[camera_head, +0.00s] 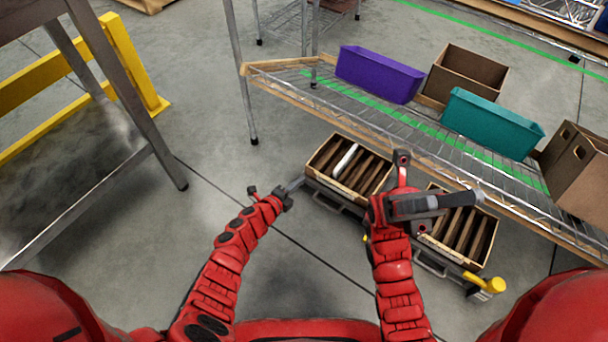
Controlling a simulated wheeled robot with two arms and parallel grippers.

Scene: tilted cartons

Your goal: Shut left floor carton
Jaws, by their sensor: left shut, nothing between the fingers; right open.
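The left floor carton (322,154) is a brown open-topped box low on the floor, tilted in the view. Several brown upright pieces and one white piece show inside, and its top is uncovered. My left gripper (297,185) is shut and empty, just left of the carton's near left corner; whether it touches the carton is unclear. My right gripper (474,198) is open and appears above a second brown carton (489,241) to the right. It hides part of that carton, which also holds several brown pieces.
The cartons sit on a dark low base (332,198) with handles. A wire shelf (420,135) stands behind them, bearing a purple bin (378,74), a teal bin (490,123) and brown boxes (465,75). A yellow-capped part (490,284) is at right.

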